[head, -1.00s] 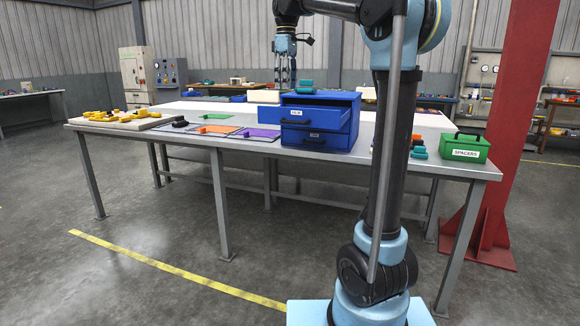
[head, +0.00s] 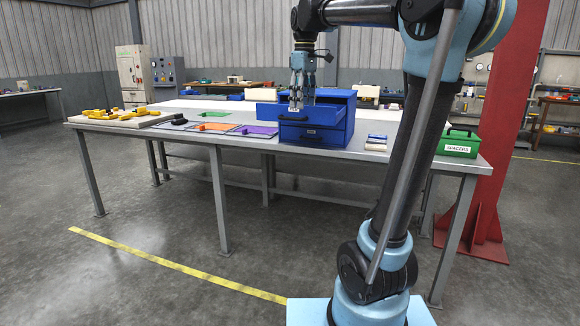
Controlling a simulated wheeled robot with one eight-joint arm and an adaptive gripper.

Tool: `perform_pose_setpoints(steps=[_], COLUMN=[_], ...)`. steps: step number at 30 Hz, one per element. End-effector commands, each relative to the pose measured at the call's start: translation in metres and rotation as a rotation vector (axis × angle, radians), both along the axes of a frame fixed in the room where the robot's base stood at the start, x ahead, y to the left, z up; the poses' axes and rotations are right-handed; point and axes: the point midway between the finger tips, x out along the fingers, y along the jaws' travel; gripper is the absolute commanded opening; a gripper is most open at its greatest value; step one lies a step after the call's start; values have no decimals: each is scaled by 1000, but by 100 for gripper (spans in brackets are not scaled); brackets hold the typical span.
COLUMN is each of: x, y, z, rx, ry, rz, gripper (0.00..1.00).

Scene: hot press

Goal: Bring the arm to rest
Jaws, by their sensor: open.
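My gripper (head: 303,106) points down at the top drawer of a blue drawer unit (head: 340,133). Its fingers are apart, and I see nothing held between them. They overlap the drawer in the picture, so I cannot tell whether they touch it. The top drawer (head: 268,115) stands pulled out, and the lower drawer is shut. My upper arm reaches across the top of the view, bent down at the wrist.
A grey table (head: 225,148) holds a board with yellow parts (head: 108,113), an orange mat (head: 213,128), a purple mat (head: 257,131), a blue and white item (head: 377,140) and a green SPACERS box (head: 459,143). A red column (head: 497,130) stands at right.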

Motion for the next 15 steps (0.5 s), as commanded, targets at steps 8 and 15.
perform_pose_setpoints(steps=[8, 15], x=[-64, -121], y=[-55, -92], z=[-70, -141], rx=[14, 30], ry=[-35, -67], rz=[-234, -438], gripper=[52, 52])
